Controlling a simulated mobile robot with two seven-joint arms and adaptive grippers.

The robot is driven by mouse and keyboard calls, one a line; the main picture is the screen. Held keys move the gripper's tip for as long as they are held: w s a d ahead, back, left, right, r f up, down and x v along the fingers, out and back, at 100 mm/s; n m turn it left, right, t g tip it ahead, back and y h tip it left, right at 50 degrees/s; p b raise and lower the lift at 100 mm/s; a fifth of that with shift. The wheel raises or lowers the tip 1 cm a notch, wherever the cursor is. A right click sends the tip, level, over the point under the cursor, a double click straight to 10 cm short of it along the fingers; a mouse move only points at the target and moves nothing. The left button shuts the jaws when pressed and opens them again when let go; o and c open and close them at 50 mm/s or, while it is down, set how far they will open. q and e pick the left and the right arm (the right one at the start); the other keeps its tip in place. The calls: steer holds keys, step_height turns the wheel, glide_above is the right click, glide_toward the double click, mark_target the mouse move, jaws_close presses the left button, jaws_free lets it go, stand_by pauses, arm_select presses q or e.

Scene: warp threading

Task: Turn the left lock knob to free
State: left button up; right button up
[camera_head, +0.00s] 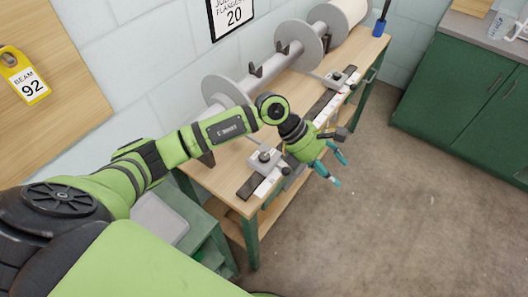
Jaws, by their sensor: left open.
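My left gripper (338,168) is open and empty, with its teal fingertips pointing right and down past the bench's front edge. A grey lock block (265,162) with a small dark knob (264,156) on top sits near the bench's front left corner, to the left of my gripper and apart from its fingers. The knob's exact turn is too small to tell. A similar grey block (337,78) with a dark knob stands farther right along the same front rail. A dark piece (341,134) shows just behind my fingers. My right gripper is not in view.
The wooden bench (228,168) carries a long grey beam with round flanges (219,91) along the wall. A blue cup (380,28) stands at its far end. Green cabinets (460,95) are at the right. The floor (420,220) in front is clear.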

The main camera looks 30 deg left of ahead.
arm_select(q)
steer(key=w+a+f+m+y, duration=0.1)
steer(key=w+a+f+y, duration=0.15)
steer(key=a+y, duration=0.6)
steer(key=g, duration=0.1)
glide_above(264, 156)
steer(key=shift+d+r+y, duration=0.1)
steer(key=shift+r+y, duration=0.2)
steer(key=shift+y, duration=0.05)
steer(key=shift+a+f, duration=0.25)
step_height(264, 156, down, 6)
steer(key=shift+d+r+p, duration=0.1)
steer(key=shift+r+p, duration=0.1)
steer(key=shift+p, duration=0.9)
steer(key=shift+f, duration=0.45)
